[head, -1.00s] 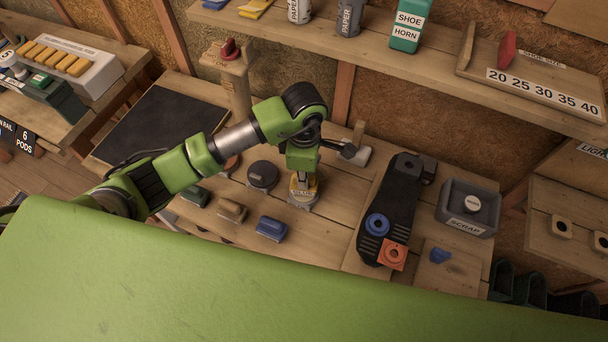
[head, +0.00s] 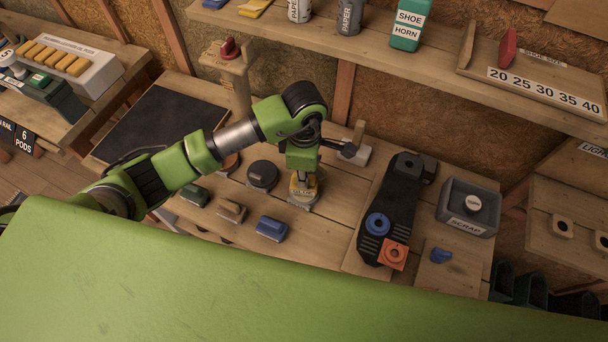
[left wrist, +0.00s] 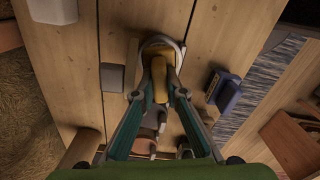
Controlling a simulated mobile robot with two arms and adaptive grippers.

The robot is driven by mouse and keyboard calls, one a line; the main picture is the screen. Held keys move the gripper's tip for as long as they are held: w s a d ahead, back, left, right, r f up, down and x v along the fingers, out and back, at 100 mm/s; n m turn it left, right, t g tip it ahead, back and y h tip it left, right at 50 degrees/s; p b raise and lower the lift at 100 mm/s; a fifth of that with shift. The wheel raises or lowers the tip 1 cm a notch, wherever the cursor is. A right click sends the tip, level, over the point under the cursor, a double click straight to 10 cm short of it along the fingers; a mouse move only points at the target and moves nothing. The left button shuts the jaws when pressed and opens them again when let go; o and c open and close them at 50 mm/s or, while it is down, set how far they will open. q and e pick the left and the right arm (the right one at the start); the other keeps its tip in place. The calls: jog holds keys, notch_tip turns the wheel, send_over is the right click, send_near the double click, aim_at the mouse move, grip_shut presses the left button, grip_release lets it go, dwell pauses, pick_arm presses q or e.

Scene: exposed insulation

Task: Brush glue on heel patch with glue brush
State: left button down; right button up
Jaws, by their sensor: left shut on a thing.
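My left gripper (head: 302,170) points down over a yellow-labelled pot (head: 303,192) on the bench. In the left wrist view its fingers (left wrist: 161,95) are shut on a yellow-tan handle (left wrist: 159,78), seemingly the glue brush, which stands at the round metal-rimmed pot (left wrist: 176,43). The brush tip is hidden. To the right, a black shoe-sole form (head: 402,195) lies on a wooden board. A blue ring (head: 377,225) and an orange square with a round boss (head: 393,256) sit at its near end. I cannot tell which is the heel patch. My right gripper is out of view.
A grey scrap bin (head: 467,208) stands right of the sole. A blue block (head: 272,228), a tan block (head: 231,211) and a dark round tin (head: 262,176) sit left of the pot. A small hammer-like tool (head: 354,148) stands behind. A shelf (head: 440,62) overhangs the back.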

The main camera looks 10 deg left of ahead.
pick_arm(q)
jog(key=shift+s, duration=0.1)
dwell(0.4)
jog(key=shift+r+p, duration=0.7)
jog(key=shift+r, duration=0.2)
jog(key=shift+r+p, duration=1.4)
jog(key=shift+r, duration=1.2)
jog(key=shift+a+r, duration=0.15)
jog(key=shift+r, duration=0.15)
jog(key=s+a+r+m, duration=0.4)
jog(key=r+m, duration=0.4)
jog(key=m, duration=0.1)
jog(key=s+a+r+m, duration=0.3)
jog(key=a+r+m, duration=0.2)
jog(key=r+m, duration=0.2)
jog(key=m, duration=0.2)
jog(key=shift+s+a+r+m, duration=0.15)
jog(key=shift+s+r+m, duration=0.2)
jog(key=shift+s+m, duration=0.05)
